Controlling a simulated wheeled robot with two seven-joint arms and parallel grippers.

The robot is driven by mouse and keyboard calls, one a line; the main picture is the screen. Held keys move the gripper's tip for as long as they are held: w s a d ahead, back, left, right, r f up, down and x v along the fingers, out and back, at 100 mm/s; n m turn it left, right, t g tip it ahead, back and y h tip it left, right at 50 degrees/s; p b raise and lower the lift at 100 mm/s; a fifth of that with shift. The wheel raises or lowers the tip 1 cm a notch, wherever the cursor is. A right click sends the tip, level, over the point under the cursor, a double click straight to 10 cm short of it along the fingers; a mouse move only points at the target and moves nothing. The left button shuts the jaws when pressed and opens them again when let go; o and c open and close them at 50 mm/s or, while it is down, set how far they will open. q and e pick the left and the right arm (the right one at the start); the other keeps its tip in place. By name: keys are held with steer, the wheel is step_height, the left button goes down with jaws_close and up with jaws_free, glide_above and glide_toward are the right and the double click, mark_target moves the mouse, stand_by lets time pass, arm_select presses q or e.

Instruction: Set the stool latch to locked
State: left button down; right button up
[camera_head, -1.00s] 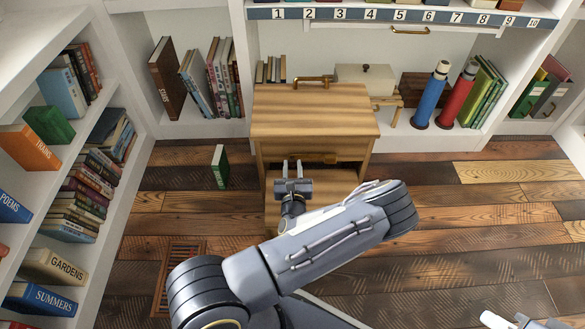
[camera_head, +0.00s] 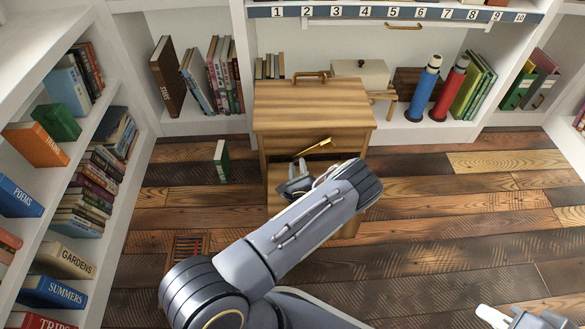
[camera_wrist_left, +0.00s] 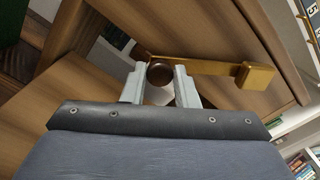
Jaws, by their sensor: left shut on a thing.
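The wooden stool (camera_head: 312,103) stands against the back shelves, with a brass latch lever (camera_head: 315,147) on its front. The lever is tilted, its right end higher in the head view. In the left wrist view the lever (camera_wrist_left: 215,67) runs right from a dark round knob (camera_wrist_left: 160,73) to a square brass end. My left gripper (camera_head: 296,173) is at the stool's front, below the lever's left end; in the wrist view its fingers (camera_wrist_left: 160,88) are shut on the knob. My right gripper (camera_head: 510,317) shows partly at the bottom right; its jaws are unclear. No locked marking is readable.
Bookshelves (camera_head: 130,190) line the left side. A small green book (camera_head: 221,162) stands on the floor left of the stool. Blue (camera_head: 424,88) and red (camera_head: 450,88) flasks stand on the shelf behind right. The plank floor (camera_head: 450,220) at right is clear.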

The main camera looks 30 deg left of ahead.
arm_select(q)
steer(key=n, duration=0.1)
steer(key=d+f+n, duration=0.1)
steer(key=n, duration=0.1)
steer(key=shift+w+f, duration=0.3)
steer(key=n, duration=0.1)
steer(key=d+f+n, duration=0.1)
steer(key=shift+w+d+n, duration=0.15)
steer(key=shift+w+n, duration=0.15)
steer(key=shift+w, duration=0.05)
steer(key=shift+w+d+f+n+b, duration=0.2)
steer(key=shift+d+n, duration=0.1)
steer(key=shift+n, duration=0.3)
steer(key=shift+w+d+f+n+b, duration=0.15)
steer(key=shift+d+n, duration=0.15)
steer(key=shift+n, duration=0.3)
steer(key=shift+w+d+n, duration=0.25)
steer(key=shift+d+n, duration=0.15)
steer(key=shift+n, duration=0.3)
steer(key=shift+w+d+n, duration=0.2)
steer(key=shift+d+n, duration=0.15)
steer(key=shift+n, duration=0.35)
steer(key=c, duration=1.2)
jaws_free()
steer(key=shift+o, duration=0.2)
